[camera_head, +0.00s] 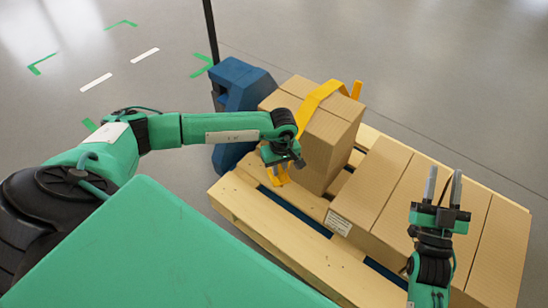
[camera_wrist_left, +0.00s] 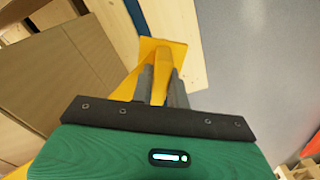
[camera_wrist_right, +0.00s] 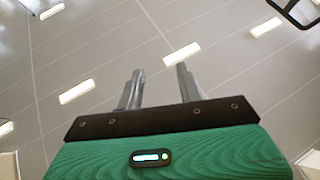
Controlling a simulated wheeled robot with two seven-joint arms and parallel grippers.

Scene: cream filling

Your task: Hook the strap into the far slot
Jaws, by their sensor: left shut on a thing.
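The yellow strap (camera_head: 318,97) lies over the top of the stacked cardboard boxes (camera_head: 330,135) and hangs down toward the pallet. My left gripper (camera_head: 283,166) is beside the boxes' near left side, low over the wooden pallet (camera_head: 240,200). It is shut on the strap's yellow end hook (camera_head: 278,178). The left wrist view shows the fingers (camera_wrist_left: 160,82) on the yellow hook (camera_wrist_left: 163,52), with pale pallet wood beyond. I cannot tell whether the hook touches the pallet or which slot is near it. My right gripper (camera_head: 443,178) is open and empty, pointing up.
More boxes (camera_head: 385,185) cover the right part of the pallet, below my right gripper. A blue pallet-jack body (camera_head: 238,85) stands at the pallet's far left end, with a dark pole (camera_head: 211,30). Grey floor with green and white markings (camera_head: 96,82) lies open at the left.

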